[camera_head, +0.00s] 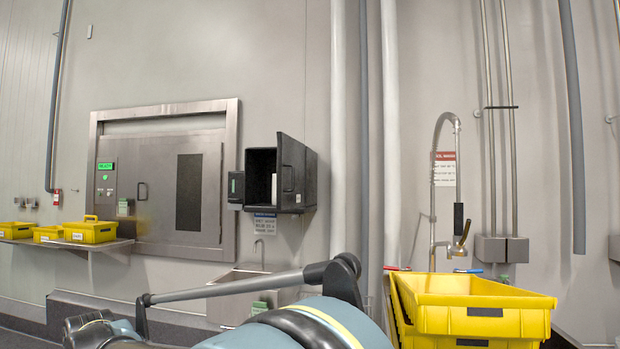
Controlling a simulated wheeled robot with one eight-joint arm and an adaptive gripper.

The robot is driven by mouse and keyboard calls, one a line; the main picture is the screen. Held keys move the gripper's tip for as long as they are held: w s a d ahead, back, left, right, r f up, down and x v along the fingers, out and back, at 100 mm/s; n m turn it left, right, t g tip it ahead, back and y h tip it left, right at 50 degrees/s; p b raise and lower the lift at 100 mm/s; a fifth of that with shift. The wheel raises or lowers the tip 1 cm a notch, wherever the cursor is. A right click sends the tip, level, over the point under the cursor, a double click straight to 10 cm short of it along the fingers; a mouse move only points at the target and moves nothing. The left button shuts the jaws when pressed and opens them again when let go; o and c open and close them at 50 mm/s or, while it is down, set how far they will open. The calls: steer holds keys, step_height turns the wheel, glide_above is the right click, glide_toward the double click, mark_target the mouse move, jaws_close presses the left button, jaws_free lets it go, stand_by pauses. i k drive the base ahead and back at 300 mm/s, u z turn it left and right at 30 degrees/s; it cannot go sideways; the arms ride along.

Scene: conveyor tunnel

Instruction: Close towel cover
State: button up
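The towel dispenser (262,161) is a dark box on the wall, left of the pipes and above a small sink. Its cover (291,174) stands open, swung out at the right side of the box, with a small handle on it. The open front shows a dark inside with a white item (274,189), perhaps towels. My arm lies across the bottom of the picture, below and in front of the dispenser, apart from it. I cannot make out my gripper's fingers in this view.
A small dark dispenser (236,188) hangs just left of the box. A steel sink (236,274) is below. Stacked yellow crates (480,300) stand at the lower right, near a spray tap (457,225). Yellow bins (90,232) sit on a shelf at left. Vertical pipes (338,130) run right of the dispenser.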

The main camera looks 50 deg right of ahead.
mark_target(291, 152)
steer(key=k, duration=0.45)
steer(key=z, duration=1.6)
steer(key=i, duration=1)
steer(key=z, duration=0.55)
steer(key=k, duration=1.3)
steer(key=z, duration=0.45)
steer(key=i, duration=0.65)
steer(key=u, duration=0.1)
